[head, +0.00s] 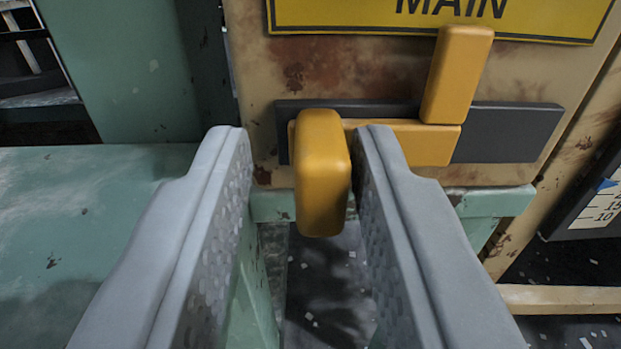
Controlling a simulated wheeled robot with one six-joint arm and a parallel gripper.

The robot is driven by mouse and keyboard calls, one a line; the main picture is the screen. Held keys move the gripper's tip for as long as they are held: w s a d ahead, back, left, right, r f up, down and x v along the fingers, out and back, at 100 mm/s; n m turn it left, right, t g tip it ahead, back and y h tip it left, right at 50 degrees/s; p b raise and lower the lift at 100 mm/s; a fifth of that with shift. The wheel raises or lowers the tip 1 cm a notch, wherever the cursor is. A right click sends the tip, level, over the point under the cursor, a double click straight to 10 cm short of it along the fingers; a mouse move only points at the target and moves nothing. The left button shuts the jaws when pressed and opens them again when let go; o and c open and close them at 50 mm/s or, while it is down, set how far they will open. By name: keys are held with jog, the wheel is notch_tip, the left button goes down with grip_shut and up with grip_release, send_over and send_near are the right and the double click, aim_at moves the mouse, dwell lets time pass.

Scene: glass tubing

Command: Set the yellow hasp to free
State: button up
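The yellow hasp (405,142) is a bar lying across a dark grey rail on a rust-stained tan panel. A rounded yellow knob (321,172) sticks out towards me at its left end. A yellow tab (457,72) stands up near its right end, tilted slightly right. My gripper (302,140) is open, with its two grey padded fingers on either side of the knob. A clear gap shows between the left finger and the knob. The right finger is very close to the knob, and I cannot tell whether it touches. That finger hides part of the bar.
A yellow sign (440,14) reading MAIN is above the hasp. The dark grey rail (512,132) extends past the bar to the right. A worn green surface (90,215) is at left. A dark plate with a printed scale (600,205) is at far right.

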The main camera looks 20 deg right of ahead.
jog(key=shift+o, duration=0.3)
jog(key=shift+s, duration=0.15)
jog(key=v, duration=1.7)
jog(key=shift+a+r, duration=0.1)
jog(key=s+a+r+y, duration=0.1)
jog(key=s+a+r, duration=0.4)
jog(key=r, duration=0.4)
jog(key=s+a+r+n+y, duration=0.1)
jog(key=s+a+r, duration=0.2)
jog(key=s+r, duration=0.45)
jog(key=s+a+r+y, duration=0.1)
jog(key=s+a+r, duration=0.4)
jog(key=r, duration=0.6)
jog(key=s+a+r, duration=0.2)
jog(key=s+r, duration=0.1)
jog(key=s, duration=0.7)
jog(key=s+a+r+n+y, duration=0.1)
jog(key=s+a+r, duration=0.2)
jog(key=s, duration=0.8)
jog(key=s+a+r+n+y, duration=0.1)
jog(key=s+a+r, duration=0.2)
jog(key=s, duration=0.8)
jog(key=shift+a+r, duration=0.25)
jog(key=shift+r, duration=0.45)
